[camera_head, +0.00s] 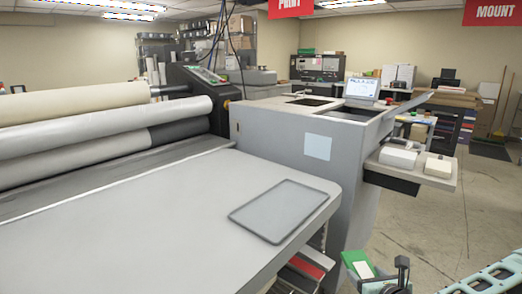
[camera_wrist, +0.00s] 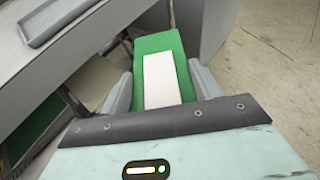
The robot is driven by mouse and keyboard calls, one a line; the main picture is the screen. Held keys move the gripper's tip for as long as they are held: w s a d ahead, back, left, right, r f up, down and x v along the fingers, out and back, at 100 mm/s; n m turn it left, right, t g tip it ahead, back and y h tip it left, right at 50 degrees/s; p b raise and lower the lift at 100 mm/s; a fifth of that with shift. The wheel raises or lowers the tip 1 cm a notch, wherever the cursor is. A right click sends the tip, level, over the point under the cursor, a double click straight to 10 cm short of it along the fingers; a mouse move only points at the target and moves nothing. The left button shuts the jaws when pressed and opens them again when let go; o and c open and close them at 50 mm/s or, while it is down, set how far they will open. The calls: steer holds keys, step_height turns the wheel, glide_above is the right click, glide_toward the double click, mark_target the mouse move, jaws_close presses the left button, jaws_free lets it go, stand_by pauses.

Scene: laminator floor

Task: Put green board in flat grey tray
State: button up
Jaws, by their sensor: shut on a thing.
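The green board (camera_head: 357,265) with a white panel on it is at the bottom of the head view, beside the front right corner of the laminator table. It also shows in the wrist view (camera_wrist: 159,44) between the two grey fingers. My gripper (camera_wrist: 160,85) is shut on the green board; in the head view my gripper (camera_head: 380,284) is only partly in view at the lower edge. The flat grey tray (camera_head: 280,211) lies empty on the table near its right edge. Part of the tray (camera_wrist: 48,20) shows at the upper left of the wrist view.
The grey laminator table (camera_head: 130,235) is bare left of the tray. Large rollers (camera_head: 100,130) lie behind it. A grey machine cabinet (camera_head: 290,150) stands behind the tray. A shelf with white boxes (camera_head: 412,163) juts out at right. Floor at right is open.

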steer(key=shift+m+h, duration=0.5)
steer(key=shift+h, duration=0.1)
steer(key=d, duration=0.1)
steer(key=w+d+f, duration=0.1)
steer(key=d, duration=0.2)
steer(key=shift+w+d+f, duration=0.35)
steer(key=shift+w+f, duration=0.05)
steer(key=shift+f, duration=0.1)
